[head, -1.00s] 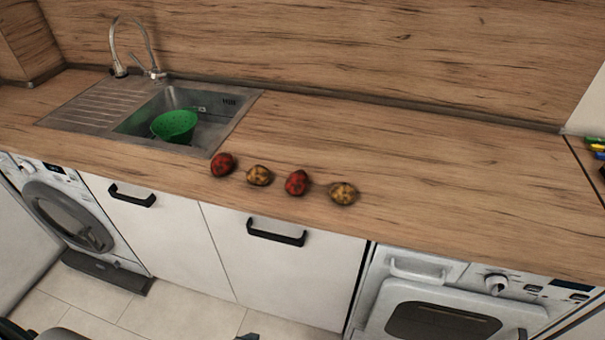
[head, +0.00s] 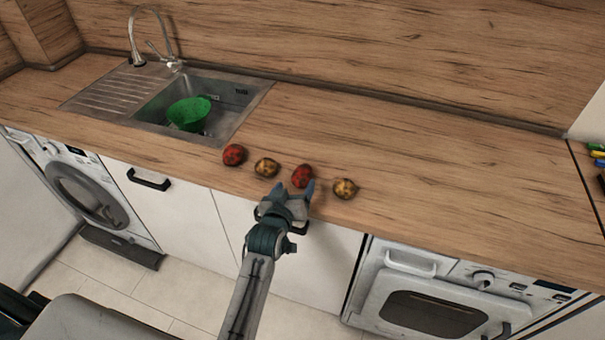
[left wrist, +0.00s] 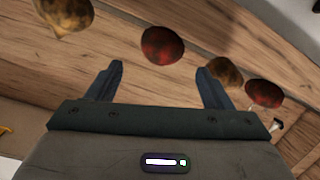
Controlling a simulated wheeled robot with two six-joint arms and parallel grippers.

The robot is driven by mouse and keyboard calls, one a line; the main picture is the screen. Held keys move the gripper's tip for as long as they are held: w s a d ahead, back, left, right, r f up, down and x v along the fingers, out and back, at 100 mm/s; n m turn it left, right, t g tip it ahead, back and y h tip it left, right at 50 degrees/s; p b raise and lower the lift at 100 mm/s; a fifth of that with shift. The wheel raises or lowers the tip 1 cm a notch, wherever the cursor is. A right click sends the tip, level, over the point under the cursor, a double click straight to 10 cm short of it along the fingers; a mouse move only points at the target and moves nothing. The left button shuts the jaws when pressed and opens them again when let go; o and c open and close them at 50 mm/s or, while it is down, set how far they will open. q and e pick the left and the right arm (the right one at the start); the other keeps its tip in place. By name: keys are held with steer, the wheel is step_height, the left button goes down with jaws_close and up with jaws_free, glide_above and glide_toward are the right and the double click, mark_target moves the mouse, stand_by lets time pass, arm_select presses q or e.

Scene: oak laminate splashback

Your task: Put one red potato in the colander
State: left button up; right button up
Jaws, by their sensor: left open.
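Two red potatoes lie on the wooden counter in a row with two yellow-brown potatoes. One red potato (head: 234,154) is nearest the sink; the other red potato (head: 302,175) lies between the yellow-brown ones. The green colander (head: 188,113) sits in the sink basin. My left gripper (head: 293,188) is open and empty at the counter's front edge, just short of the second red potato. In the left wrist view, that red potato (left wrist: 162,45) shows beyond and between the open fingers (left wrist: 160,73), apart from them. My right gripper is not in view.
One yellow-brown potato (head: 267,168) lies between the two red ones, the other (head: 345,188) at the row's right end. The steel sink (head: 245,110) has a tall tap (head: 137,45) behind it. The counter right of the row is clear.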

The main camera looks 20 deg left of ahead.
mark_target(298, 180)
arm_select(q)
steer(key=shift+w+a+f, duration=0.1)
steer(key=shift+w, duration=0.3)
steer(key=shift+w+p, duration=0.45)
steer(key=shift+w, duration=0.1)
steer(key=x, duration=0.1)
steer(key=p+x, duration=0.1)
steer(key=x, duration=0.1)
steer(key=shift+f, duration=0.3)
steer(key=shift+w+a+f, duration=0.1)
steer(key=shift+w, duration=0.3)
steer(key=shift+w+f, duration=0.15)
steer(key=shift+w, duration=0.05)
steer(key=shift+s, duration=0.1)
steer(key=shift+c, duration=0.6)
steer(key=c, duration=1)
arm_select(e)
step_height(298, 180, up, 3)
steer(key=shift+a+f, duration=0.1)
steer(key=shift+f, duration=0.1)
